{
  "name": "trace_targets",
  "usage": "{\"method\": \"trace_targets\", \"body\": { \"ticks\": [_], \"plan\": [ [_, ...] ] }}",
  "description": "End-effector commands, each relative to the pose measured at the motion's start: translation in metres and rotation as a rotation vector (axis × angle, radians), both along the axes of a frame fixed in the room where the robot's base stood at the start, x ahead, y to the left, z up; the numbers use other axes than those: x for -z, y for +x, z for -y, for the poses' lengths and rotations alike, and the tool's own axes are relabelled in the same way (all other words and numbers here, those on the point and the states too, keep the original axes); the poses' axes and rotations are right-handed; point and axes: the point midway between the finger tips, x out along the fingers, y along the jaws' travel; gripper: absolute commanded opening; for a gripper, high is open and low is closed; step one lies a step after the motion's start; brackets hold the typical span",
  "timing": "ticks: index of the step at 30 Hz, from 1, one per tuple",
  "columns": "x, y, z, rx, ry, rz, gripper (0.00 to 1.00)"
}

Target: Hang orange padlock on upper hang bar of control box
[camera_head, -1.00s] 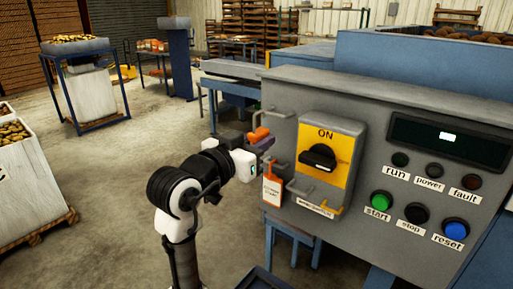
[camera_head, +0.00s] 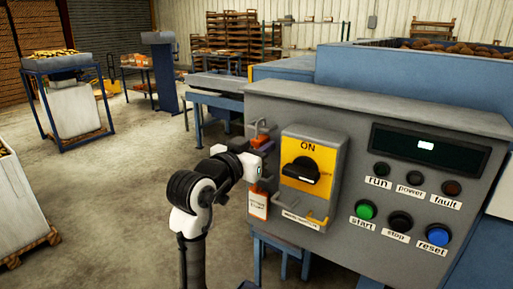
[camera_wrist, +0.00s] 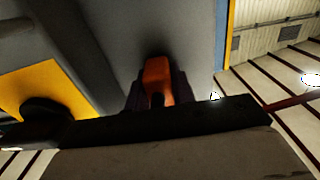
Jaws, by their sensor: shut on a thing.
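The orange padlock (camera_head: 260,140) is held at the end of my arm, by the left end of the control box (camera_head: 365,190). In the wrist view, the orange padlock (camera_wrist: 158,78) sits between the dark fingers of my gripper (camera_wrist: 157,98), which is shut on it. In the head view my gripper (camera_head: 264,148) is just below the upper hang bar (camera_head: 262,123), a thin grey bar at the box's upper left. The padlock is close to this bar; whether they touch or the shackle is around it cannot be told.
An orange-and-white tag (camera_head: 258,206) hangs below my gripper at the box's left side. A yellow switch plate with a black knob (camera_head: 301,171) is to the right. Several buttons (camera_head: 400,220) are farther right. The floor (camera_head: 110,210) left of the box is open.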

Motion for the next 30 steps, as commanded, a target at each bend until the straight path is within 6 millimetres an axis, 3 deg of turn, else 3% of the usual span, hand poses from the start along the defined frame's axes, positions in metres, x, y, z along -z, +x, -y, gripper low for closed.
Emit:
{"method": "trace_targets", "body": {
  "ticks": [14,15,21,30],
  "plan": [
    [0.0068,-0.0004,-0.0001,0.000,-0.001,0.001,0.04],
    [0.0068,-0.0004,-0.0001,0.000,-0.001,0.001,0.25],
    [0.0069,-0.0004,-0.0001,0.000,-0.001,0.001,0.49],
    [0.0079,-0.0019,-0.0016,-0.001,0.000,0.000,0.49]
  ]
}}
